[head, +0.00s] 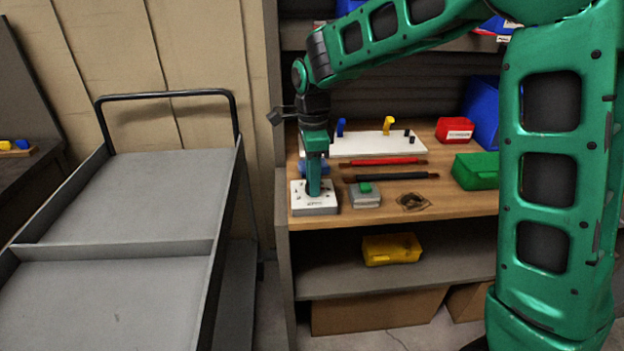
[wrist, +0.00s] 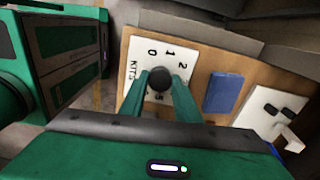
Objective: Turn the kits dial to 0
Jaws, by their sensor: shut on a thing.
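The kits dial is a white box (head: 299,201) at the front left corner of the wooden bench top. In the wrist view its white face (wrist: 141,62) shows the word KITS and the numerals 0, 1 and 2. The lower marks are partly covered by my fingers. A round black knob (wrist: 158,80) stands at the middle of the face. My gripper (head: 314,191) points down onto the dial, and its two green fingers (wrist: 160,78) are shut on the knob from both sides. I cannot tell which numeral the knob points to.
A white board (head: 360,145) with hooks, a green bin (head: 475,171) and a red bin (head: 455,130) stand farther back. A grey cart (head: 170,190) is left.

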